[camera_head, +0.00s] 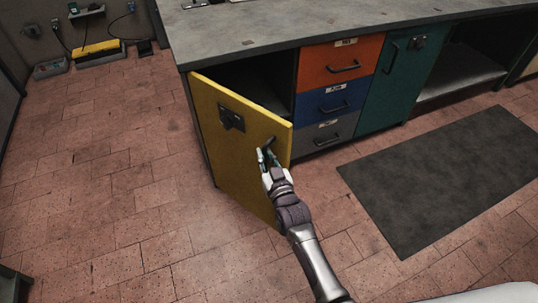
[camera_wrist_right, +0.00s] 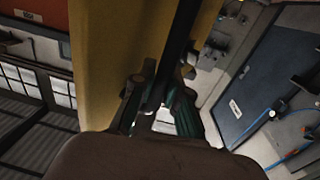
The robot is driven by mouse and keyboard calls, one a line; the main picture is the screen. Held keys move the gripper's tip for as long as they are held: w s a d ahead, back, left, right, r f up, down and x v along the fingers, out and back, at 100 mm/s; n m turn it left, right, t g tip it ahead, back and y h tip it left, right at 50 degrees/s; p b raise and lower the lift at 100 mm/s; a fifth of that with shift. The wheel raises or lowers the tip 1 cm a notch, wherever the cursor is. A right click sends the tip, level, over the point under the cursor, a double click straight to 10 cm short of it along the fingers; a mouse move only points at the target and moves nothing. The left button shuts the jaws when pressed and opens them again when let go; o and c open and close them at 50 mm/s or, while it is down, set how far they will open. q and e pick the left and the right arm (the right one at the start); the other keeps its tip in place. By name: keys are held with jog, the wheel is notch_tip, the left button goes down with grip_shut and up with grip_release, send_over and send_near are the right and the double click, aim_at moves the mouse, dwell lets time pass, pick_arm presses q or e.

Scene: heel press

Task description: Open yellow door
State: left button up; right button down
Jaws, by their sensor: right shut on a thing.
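The yellow door (camera_head: 235,150) of the workbench cabinet stands partly open in the head view, swung out from its left edge. A dark latch plate (camera_head: 231,119) is on its face. My right gripper (camera_head: 266,156) is shut on the door's dark handle (camera_head: 268,146) near the door's right edge. In the right wrist view, the dark handle bar (camera_wrist_right: 181,50) runs down between the fingers of my right gripper (camera_wrist_right: 160,100), in front of the yellow door (camera_wrist_right: 100,70). The cabinet interior (camera_head: 252,82) shows dark behind the door. My left gripper is not in view.
Right of the opening are an orange drawer (camera_head: 325,65), a blue drawer (camera_head: 322,103), a grey drawer (camera_head: 318,139) and a teal door (camera_head: 395,85), all shut. A dark mat (camera_head: 440,175) lies on the brick floor. The floor left of the door is clear.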

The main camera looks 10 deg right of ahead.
dwell(0.3)
jog(key=c, duration=1.2)
grip_release()
jog(key=shift+w, duration=0.1)
jog(key=shift+o, duration=0.2)
jog(key=v, duration=1.2)
